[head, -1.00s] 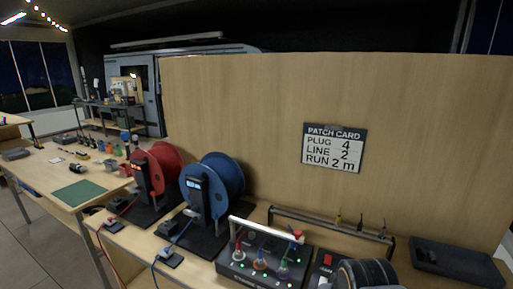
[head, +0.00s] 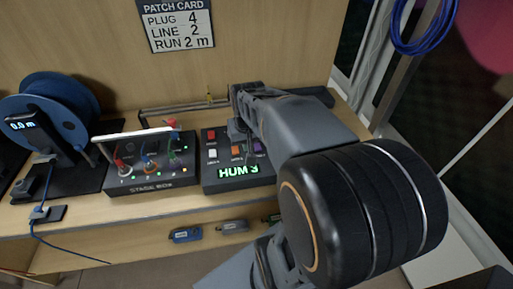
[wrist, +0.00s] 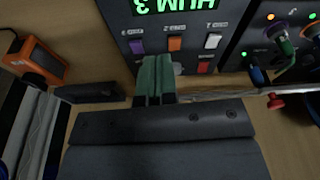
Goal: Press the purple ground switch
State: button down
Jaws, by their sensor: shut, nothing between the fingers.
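The dark switch box (head: 209,176) stands on the bench with a green display (head: 238,170) reading HUM 3. Its purple switch (head: 258,147) is partly covered by my arm in the head view. In the wrist view the purple switch (wrist: 136,46) sits beside the orange switch (wrist: 175,43), with a white switch (wrist: 213,41) beyond. My gripper (wrist: 157,62) is shut and empty, its fingertips close to the purple and orange switches. I cannot tell whether it touches the box.
A red switch (head: 211,135) is also on the box. The stage box (head: 150,180) with its white handle and plugs stands to the left, beside the blue reel (head: 60,100). A wooden panel rises behind. An orange device (wrist: 35,58) shows in the wrist view.

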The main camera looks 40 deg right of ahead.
aim_at(258, 148)
jog(key=w+d+r+m, duration=0.1)
jog(key=w+d, duration=0.4)
jog(key=d, duration=0.3)
jog(key=shift+d+r+b, duration=0.2)
jog(key=shift+d+b, duration=0.05)
jog(key=shift+b, duration=0.2)
jog(key=x, duration=1.2)
jog(key=shift+s+f, duration=0.25)
jog(key=shift+f, duration=0.7)
